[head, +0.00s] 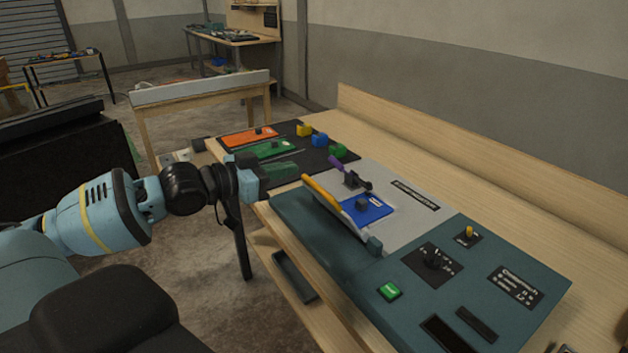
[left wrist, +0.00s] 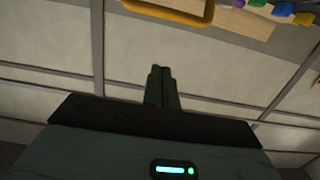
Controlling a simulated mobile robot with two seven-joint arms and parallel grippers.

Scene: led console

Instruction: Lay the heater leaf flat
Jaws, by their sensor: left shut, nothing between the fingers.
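A raised panel edge with an orange bar handle (head: 321,192) stands up along the near side of the grey console plate (head: 410,217). It looks like the heater leaf, seen nearly edge-on, so its exact angle is hard to tell. The orange handle also shows as a loop at the top of the left wrist view (left wrist: 170,10). My left gripper (head: 292,169) is shut and empty, just left of the handle and apart from it. Its closed fingers show in the left wrist view (left wrist: 160,72). My right gripper is not in view.
A blue plate (head: 376,211) and a purple-handled lever (head: 340,164) lie beyond the handle. A dark mat (head: 312,157) bears orange and green panels and several coloured blocks. A green button (head: 389,291) sits on the near console. The wooden tabletop behind is clear.

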